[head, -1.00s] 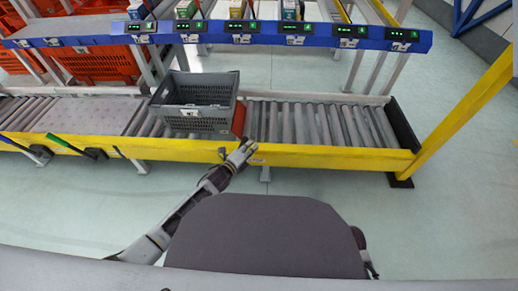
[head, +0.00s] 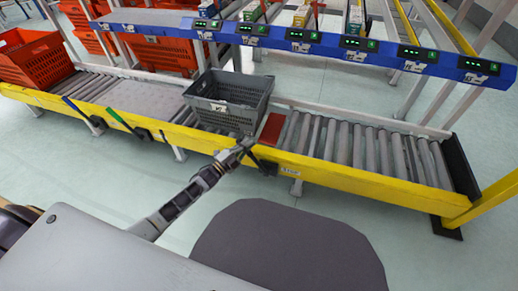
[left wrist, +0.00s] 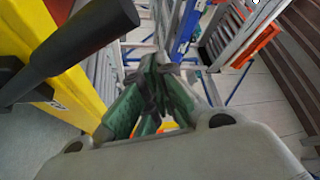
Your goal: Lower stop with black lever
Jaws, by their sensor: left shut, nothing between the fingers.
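The black lever (head: 262,164) sits on the front of the yellow rail, just right of my left gripper (head: 236,154). In the left wrist view its thick black handle (left wrist: 85,48) fills the upper left, beside my left gripper's fingers (left wrist: 150,100) and apart from them. The gripper is shut and empty. The red stop plate (head: 271,128) is on the roller conveyor, right of the grey crate (head: 228,118); I cannot tell whether it is raised or flat. My right gripper is not in view.
A green lever (head: 120,120) and a blue lever (head: 76,106) stand farther left on the yellow rail (head: 350,178). Rollers right of the stop are empty. A blue shelf beam (head: 320,47) runs behind. An orange tote (head: 32,58) is at far left.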

